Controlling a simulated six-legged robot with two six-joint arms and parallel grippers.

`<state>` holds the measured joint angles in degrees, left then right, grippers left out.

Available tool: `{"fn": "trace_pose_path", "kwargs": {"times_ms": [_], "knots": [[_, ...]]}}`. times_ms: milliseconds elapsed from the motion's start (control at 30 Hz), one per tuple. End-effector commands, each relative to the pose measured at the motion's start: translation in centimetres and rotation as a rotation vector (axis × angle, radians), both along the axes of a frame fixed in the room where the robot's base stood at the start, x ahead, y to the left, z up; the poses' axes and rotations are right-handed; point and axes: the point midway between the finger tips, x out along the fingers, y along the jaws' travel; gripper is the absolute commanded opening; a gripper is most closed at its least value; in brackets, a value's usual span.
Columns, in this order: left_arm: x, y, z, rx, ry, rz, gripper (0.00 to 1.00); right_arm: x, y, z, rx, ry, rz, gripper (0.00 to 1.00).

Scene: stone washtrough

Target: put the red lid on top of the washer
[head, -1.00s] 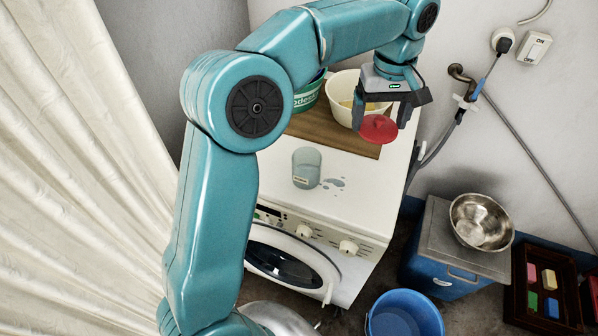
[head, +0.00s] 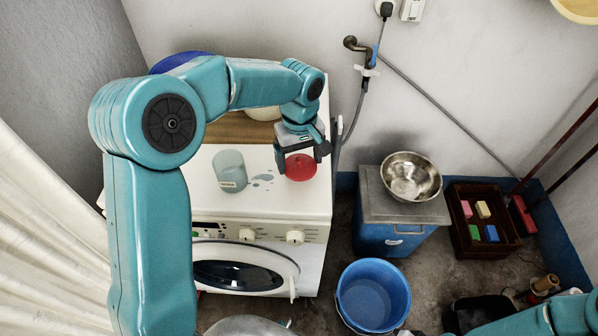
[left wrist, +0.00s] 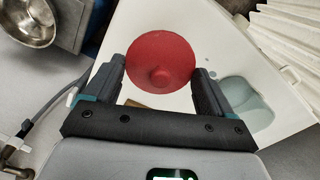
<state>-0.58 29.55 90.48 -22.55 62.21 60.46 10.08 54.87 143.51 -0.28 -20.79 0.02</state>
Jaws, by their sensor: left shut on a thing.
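The red lid (head: 300,168) is round with a small knob. It is between the fingers of my left gripper (head: 301,160), which is shut on it. The lid is over the right part of the white washer top (head: 275,200); I cannot tell whether it touches the surface. In the left wrist view the lid (left wrist: 160,55) lies between both fingertips, its knob toward the camera, with the washer top (left wrist: 210,28) behind it. The washer's front door (head: 245,270) is closed or nearly so. Part of my right arm shows at the lower right, but its gripper does not.
A clear tumbler (head: 230,172) and a wet patch (head: 262,180) are left of the lid. A wooden board (head: 235,128) lies at the back. Right of the washer stand a blue cabinet with a metal bowl (head: 410,177), a blue bucket (head: 373,297) and a crate of soaps (head: 485,245).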

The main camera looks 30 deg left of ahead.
Motion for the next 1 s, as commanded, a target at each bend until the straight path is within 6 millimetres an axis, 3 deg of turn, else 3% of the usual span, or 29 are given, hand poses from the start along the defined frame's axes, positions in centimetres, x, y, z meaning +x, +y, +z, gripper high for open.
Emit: {"fn": "trace_pose_path", "kwargs": {"times_ms": [400, 800, 833, 867, 1000], "knots": [[0.0, 0.0, -5.2, 0.001, 0.001, -0.001, 0.55, 0.0, 0.0, 0.1, 0.0, 0.0, 0.0, 0.43], [0.1, 0.0, -5.9, 0.001, -0.001, -0.001, 0.55, 0.0, 0.0, -0.4, 0.0, 0.0, 0.0, 0.43], [0.1, 0.0, -5.9, 0.001, -0.001, -0.001, 0.87, 0.0, 0.0, -0.3, 0.0, 0.0, 0.0, 0.43], [0.1, 0.0, -5.8, 0.001, -0.001, -0.001, 0.97, 0.0, 0.0, -0.2, 0.0, 0.0, 0.0, 0.43], [0.1, 0.0, -5.7, 0.001, -0.001, -0.001, 1.0, 0.0, 0.0, -0.2, 0.0, 0.0, 0.0, 0.43]]}}
